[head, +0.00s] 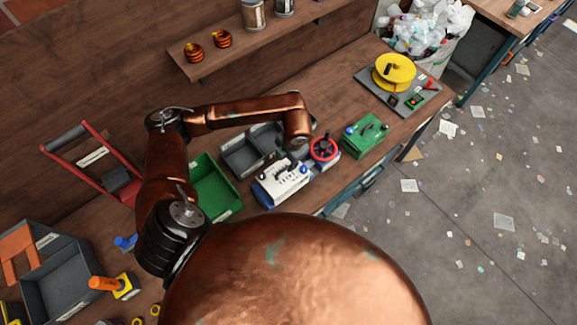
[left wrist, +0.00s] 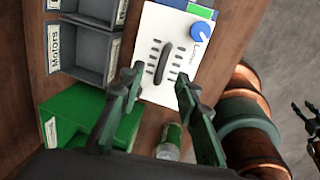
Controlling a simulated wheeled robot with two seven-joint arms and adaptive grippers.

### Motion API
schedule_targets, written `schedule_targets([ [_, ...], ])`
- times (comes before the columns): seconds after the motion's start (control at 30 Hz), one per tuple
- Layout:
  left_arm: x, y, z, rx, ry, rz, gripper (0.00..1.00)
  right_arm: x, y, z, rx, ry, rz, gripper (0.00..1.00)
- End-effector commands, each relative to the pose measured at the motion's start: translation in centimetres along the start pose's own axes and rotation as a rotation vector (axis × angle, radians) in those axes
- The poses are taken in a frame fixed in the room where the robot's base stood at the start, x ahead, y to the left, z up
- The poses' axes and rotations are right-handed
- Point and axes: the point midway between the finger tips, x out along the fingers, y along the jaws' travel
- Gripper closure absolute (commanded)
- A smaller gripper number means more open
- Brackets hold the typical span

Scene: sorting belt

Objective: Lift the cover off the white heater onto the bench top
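The white heater (head: 268,193) stands on the bench near its front edge. In the left wrist view its white cover (left wrist: 152,28) shows dark slots, a black bar handle (left wrist: 163,64) and a blue knob (left wrist: 199,31) near one end. My left gripper (left wrist: 160,79) is open and empty, its fingertips on either side of the handle's near end in the picture. I cannot tell its height above the cover. In the head view my left arm reaches over to the heater and hides part of the gripper. Part of what looks like my right gripper (left wrist: 309,124) shows at the left wrist view's right edge.
A green bin (head: 228,213) and grey bins (head: 237,160) sit left of and behind the heater. A red handwheel (head: 324,149) stands close on its right, then a green box (head: 365,137) and a yellow spool (head: 395,68). Some bench top (head: 333,183) is bare.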

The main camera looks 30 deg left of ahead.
Motion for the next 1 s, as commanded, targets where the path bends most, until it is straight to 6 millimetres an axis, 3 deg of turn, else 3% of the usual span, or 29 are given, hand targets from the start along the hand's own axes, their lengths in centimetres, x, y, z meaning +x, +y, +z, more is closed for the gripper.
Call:
schedule_targets([
  [0.3, 3.8, 0.0, 0.0, 0.003, 0.011, -0.003, 0.7, -1.8, -0.5, 5.0, 0.014, -0.062, -0.004, 0.6],
  [0.4, 5.3, 0.0, -0.1, 0.001, 0.011, -0.004, 0.7, -2.5, -0.6, 5.9, 0.016, -0.072, -0.005, 0.6],
  [0.53, 6.8, 0.1, -0.1, 0.002, 0.009, -0.003, 0.7, -2.4, -0.3, 3.9, 0.011, -0.05, -0.003, 0.6],
  [0.7, 7.3, 0.0, -0.1, 0.002, 0.007, -0.003, 0.7, -2.2, -0.1, 0.6, 0.005, -0.006, -0.001, 0.6],
  [0.83, 7.3, 0.1, -0.1, 0.002, 0.007, -0.002, 0.71, -2.2, -0.1, 0.8, 0.005, -0.009, -0.001, 0.6],
  [1.0, 7.2, 0.1, -0.1, 0.002, 0.007, -0.002, 0.83, -2.2, -0.1, 1.8, 0.007, -0.023, -0.002, 0.6],
])
